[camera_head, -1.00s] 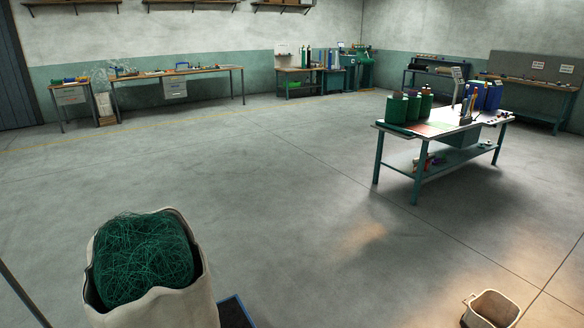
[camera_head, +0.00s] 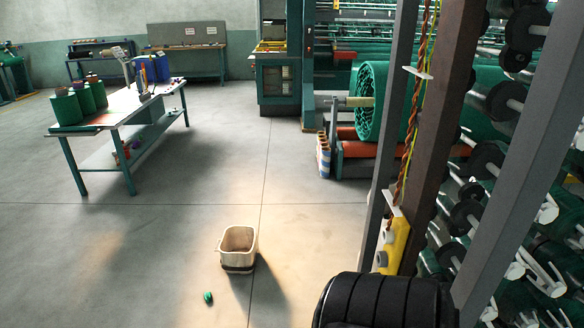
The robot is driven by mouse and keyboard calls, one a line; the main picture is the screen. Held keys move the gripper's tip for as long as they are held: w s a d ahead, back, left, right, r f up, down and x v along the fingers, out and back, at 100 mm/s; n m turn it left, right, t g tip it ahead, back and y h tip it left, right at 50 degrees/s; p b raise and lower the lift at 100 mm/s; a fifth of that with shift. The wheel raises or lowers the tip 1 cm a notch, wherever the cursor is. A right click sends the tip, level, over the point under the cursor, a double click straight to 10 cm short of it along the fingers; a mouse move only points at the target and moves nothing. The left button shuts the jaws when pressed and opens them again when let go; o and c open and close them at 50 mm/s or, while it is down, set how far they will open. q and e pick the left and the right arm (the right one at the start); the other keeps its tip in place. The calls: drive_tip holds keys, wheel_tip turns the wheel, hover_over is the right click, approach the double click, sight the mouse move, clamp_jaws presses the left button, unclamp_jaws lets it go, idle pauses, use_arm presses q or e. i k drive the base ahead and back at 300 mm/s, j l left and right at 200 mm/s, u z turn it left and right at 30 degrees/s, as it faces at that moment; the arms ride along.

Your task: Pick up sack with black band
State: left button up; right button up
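A beige open-topped container (camera_head: 238,240), likely the sack, stands upright on the concrete floor at lower centre. A dark band runs around its lower part. Its inside looks pale, and I cannot make out any contents. A small green object (camera_head: 208,297) lies on the floor in front of it, apart from it. Neither of my grippers is in view.
A workbench (camera_head: 115,112) with green rolls stands at the left. A netting machine with a green roll (camera_head: 370,102) is behind right. Grey and brown posts (camera_head: 440,130), a rack of bobbins and a black ribbed object (camera_head: 385,302) crowd the right. Floor around the container is open.

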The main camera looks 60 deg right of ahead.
sight(237, 248)
drive_tip(key=z, duration=1.7)
drive_tip(key=i+j, duration=0.6)
drive_tip(key=i+u, duration=0.1)
drive_tip(key=i, duration=0.8)
drive_tip(key=i+l+u, duration=0.1)
drive_tip(key=i, duration=0.75)
drive_tip(key=l, duration=0.1)
